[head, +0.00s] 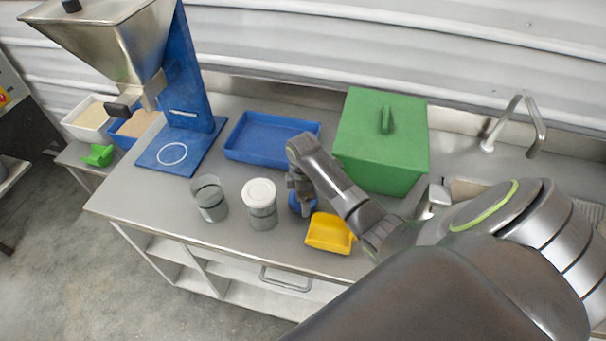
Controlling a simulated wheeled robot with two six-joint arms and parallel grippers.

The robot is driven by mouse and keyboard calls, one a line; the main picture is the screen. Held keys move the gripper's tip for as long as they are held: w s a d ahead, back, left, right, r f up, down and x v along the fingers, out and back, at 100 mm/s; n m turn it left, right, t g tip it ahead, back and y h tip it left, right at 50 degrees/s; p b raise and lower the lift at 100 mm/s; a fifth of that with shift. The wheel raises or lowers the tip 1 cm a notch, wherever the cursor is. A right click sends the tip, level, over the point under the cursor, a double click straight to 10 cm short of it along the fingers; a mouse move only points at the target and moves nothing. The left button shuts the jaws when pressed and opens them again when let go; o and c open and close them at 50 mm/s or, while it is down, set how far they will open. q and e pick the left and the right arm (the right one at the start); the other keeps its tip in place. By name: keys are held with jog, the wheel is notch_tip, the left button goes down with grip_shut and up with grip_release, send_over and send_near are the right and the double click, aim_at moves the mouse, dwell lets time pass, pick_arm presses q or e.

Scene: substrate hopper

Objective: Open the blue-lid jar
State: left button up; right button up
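The blue-lid jar (298,205) stands on the metal worktop between the white-lid jar (261,204) and a yellow scoop. Only part of its blue lid shows, because my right gripper (301,192) covers it from above. The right gripper points down at the lid, and its fingers are too small and hidden to tell whether they are open or shut on it. My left gripper is not in view.
An open grey jar (210,199) stands left of the white-lid jar. A yellow scoop (330,234) lies close on the right. Behind are a blue tray (237,152), a green lidded box (372,150) and a steel hopper on a blue stand (196,80). A tap (520,120) stands at right.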

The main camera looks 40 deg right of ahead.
jog(key=shift+s+f, duration=0.15)
jog(key=o, duration=1.1)
jog(key=shift+f, duration=0.1)
notch_tip(320, 180, up, 9)
jog(key=shift+r+b, duration=0.1)
jog(key=shift+b, duration=0.7)
jog(key=shift+r+p, duration=1)
jog(key=shift+r, duration=0.6)
jog(key=shift+f, duration=0.1)
